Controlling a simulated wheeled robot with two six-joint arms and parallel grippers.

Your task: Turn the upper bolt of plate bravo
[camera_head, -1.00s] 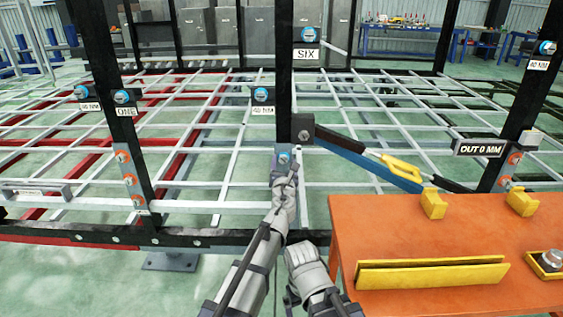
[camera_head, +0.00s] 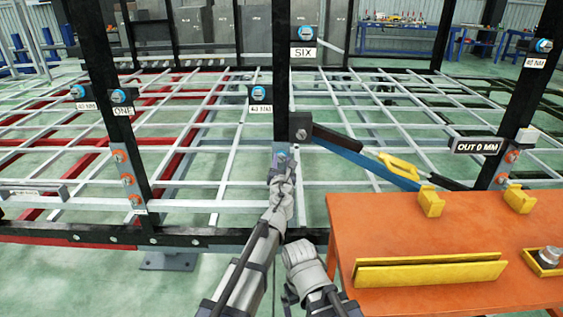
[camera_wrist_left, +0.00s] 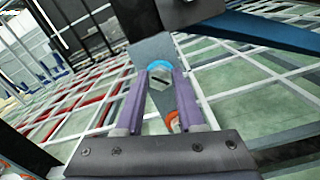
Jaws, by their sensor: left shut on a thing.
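A blue-grey plate (camera_head: 280,148) is fixed to the middle black post, with no readable name on it. In the left wrist view the plate (camera_wrist_left: 152,48) carries an upper bolt (camera_wrist_left: 160,80) with a blue ring. A lower bolt with an orange ring (camera_wrist_left: 173,121) is partly hidden by my gripper. My left gripper (camera_head: 281,163) is at the plate and covers most of the upper bolt in the head view. Its purple fingers (camera_wrist_left: 162,82) are shut on the bolt head, one on each side. My right gripper (camera_head: 298,252) is low beside the left arm; its fingers are not clear.
An orange table (camera_head: 440,235) with yellow holders stands at the right. A dark and blue bar with a yellow handle (camera_head: 398,165) slopes from the middle post to the right post. Another plate with orange-ringed bolts (camera_head: 127,180) is on the left post.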

